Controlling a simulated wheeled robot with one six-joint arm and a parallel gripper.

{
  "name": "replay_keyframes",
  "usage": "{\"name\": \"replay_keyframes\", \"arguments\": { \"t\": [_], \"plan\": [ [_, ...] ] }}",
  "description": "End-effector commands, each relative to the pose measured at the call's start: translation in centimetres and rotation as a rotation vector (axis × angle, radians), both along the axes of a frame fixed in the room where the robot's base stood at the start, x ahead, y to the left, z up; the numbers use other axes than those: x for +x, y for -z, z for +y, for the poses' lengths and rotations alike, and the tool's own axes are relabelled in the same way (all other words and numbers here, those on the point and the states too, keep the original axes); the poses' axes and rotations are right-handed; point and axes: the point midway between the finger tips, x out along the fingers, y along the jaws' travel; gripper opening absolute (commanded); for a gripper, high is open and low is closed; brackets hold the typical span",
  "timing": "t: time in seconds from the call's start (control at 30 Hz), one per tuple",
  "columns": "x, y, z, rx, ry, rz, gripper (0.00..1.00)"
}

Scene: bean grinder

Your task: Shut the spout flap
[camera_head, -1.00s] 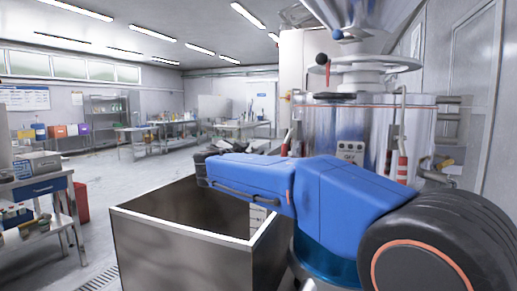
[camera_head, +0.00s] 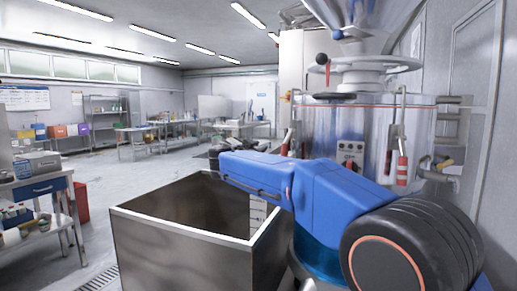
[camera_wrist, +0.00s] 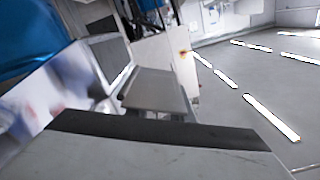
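The grinder (camera_head: 372,118) stands at the right in the head view, with a clear drum, a metal hopper above and a small control panel (camera_head: 350,153) on its front. My blue arm crosses in front of its lower part. I cannot make out the spout flap in either view. The far end of my arm, with my gripper (camera_head: 216,154), shows only as a small dark shape behind the blue link. In the tilted wrist view, grey plates with a dark edge fill the lower part; I cannot tell what they are. Whether my gripper is open or shut does not show.
A large open-topped metal bin (camera_head: 180,250) stands below my arm, in front of the grinder. A side bench with a blue drawer (camera_head: 40,188) is at the left. Work tables (camera_head: 140,130) stand farther back. The floor (camera_head: 115,185) between them is clear.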

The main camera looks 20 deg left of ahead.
Motion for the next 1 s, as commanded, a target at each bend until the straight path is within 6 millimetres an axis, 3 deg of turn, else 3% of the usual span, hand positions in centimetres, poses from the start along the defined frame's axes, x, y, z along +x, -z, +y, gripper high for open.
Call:
{"name": "replay_keyframes", "arguments": {
  "t": [0.47, 1.0],
  "plan": [
    [0.0, 0.3, 0.4, -0.094, 0.0, -0.004, 0.0],
    [-0.1, 1.8, 1.7, -0.565, -0.001, -0.03, 0.0]
  ]
}}
